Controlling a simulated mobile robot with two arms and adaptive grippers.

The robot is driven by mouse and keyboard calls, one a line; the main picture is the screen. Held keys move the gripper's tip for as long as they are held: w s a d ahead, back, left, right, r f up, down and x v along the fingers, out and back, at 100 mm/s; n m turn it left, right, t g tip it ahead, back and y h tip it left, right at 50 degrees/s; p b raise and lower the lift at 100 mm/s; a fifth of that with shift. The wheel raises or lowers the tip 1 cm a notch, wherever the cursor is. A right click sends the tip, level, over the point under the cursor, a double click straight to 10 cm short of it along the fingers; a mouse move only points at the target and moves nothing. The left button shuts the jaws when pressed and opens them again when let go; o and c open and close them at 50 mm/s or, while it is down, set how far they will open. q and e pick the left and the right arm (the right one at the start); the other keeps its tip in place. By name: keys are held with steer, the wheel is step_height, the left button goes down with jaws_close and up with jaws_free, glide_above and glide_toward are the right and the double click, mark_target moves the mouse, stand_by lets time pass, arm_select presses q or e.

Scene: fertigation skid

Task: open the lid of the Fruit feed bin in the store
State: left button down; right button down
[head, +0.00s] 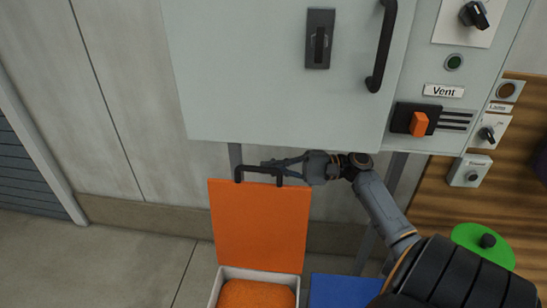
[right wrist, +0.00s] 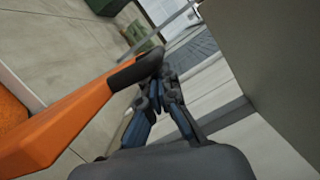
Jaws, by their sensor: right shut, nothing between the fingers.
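An orange lid (head: 260,225) stands upright, raised behind a pale open bin (head: 214,290) filled with orange granules (head: 257,294). No label shows on this bin. The lid's dark bar handle (head: 240,173) is at its upper edge. My right gripper (head: 272,167) is shut and empty, close by the handle. In the right wrist view the orange lid (right wrist: 75,115) slants at the left. Its dark handle (right wrist: 133,70) ends right beside my fingertips (right wrist: 163,85); whether they touch is unclear. My left gripper is not in view.
A grey cabinet (head: 250,80) with a Vent panel (head: 444,91) hangs just above my right gripper. A blue lid (head: 340,289) lies right of the orange bin. A green disc with a knob (head: 470,240) is further right. Bare floor (head: 130,265) lies to the left.

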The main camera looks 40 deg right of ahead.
steer(key=shift+s+a+r+n, duration=0.2)
steer(key=shift+s+a+n, duration=0.05)
steer(key=shift+s+a, duration=0.25)
steer(key=shift+s+a+r+n, duration=0.15)
steer(key=shift+s+a+n, duration=0.15)
steer(key=shift+a, duration=0.2)
steer(key=shift+d+f, duration=0.1)
steer(key=shift+s+d, duration=0.1)
steer(key=r+v, duration=0.1)
steer(key=v, duration=1)
steer(key=shift+s+d+f, duration=0.2)
steer(key=shift+d+f, duration=0.1)
steer(key=shift+f, duration=0.15)
